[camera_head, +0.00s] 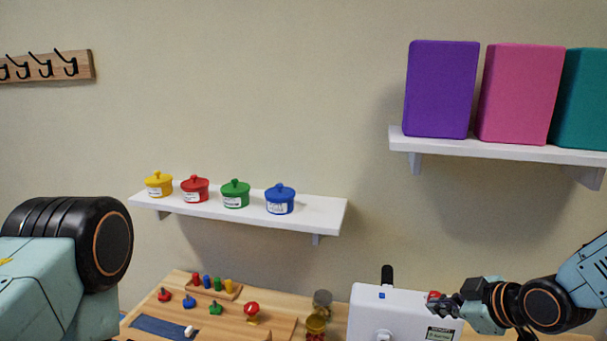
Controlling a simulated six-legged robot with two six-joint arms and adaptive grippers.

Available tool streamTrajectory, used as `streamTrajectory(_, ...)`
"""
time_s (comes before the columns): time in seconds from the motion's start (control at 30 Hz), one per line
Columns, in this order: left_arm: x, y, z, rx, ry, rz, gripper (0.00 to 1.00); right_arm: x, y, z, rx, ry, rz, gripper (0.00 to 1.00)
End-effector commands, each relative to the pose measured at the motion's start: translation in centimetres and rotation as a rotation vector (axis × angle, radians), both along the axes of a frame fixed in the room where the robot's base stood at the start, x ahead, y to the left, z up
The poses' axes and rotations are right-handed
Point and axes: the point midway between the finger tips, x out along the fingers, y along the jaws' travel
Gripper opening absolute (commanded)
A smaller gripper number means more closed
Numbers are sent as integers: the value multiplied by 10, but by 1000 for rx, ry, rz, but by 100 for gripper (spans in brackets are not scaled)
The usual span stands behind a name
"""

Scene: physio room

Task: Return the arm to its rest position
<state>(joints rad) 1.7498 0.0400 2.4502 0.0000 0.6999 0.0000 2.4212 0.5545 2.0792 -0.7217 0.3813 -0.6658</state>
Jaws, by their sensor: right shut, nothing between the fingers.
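My right arm comes in from the right edge, low in the view. Its gripper (447,305) is shut and empty, and it overlaps the right part of a white box-shaped device (372,307) in the picture. I cannot tell whether the gripper touches the device. A small red part (434,295) shows right by the fingertips. On the left, a large black joint and pale green link of my left arm fill the lower corner. The left gripper is out of view.
A wooden table (182,288) holds several coloured pegs and knobs and a blue mat (160,328). A white shelf (320,212) carries yellow, red, green and blue pots. A higher shelf (400,138) holds purple (440,90), pink and teal blocks. Hooks hang upper left.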

Motion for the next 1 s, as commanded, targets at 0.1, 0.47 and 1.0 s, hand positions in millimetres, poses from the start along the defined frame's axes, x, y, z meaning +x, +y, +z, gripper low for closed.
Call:
streamTrajectory(0.1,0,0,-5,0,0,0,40,-7,7,-11,113,55,-125,0)
streamTrajectory(0.47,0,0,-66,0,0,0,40,-79,25,-147,341,339,-537,0)
streamTrajectory(1.0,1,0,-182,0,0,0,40,-257,28,-372,214,703,-924,0)
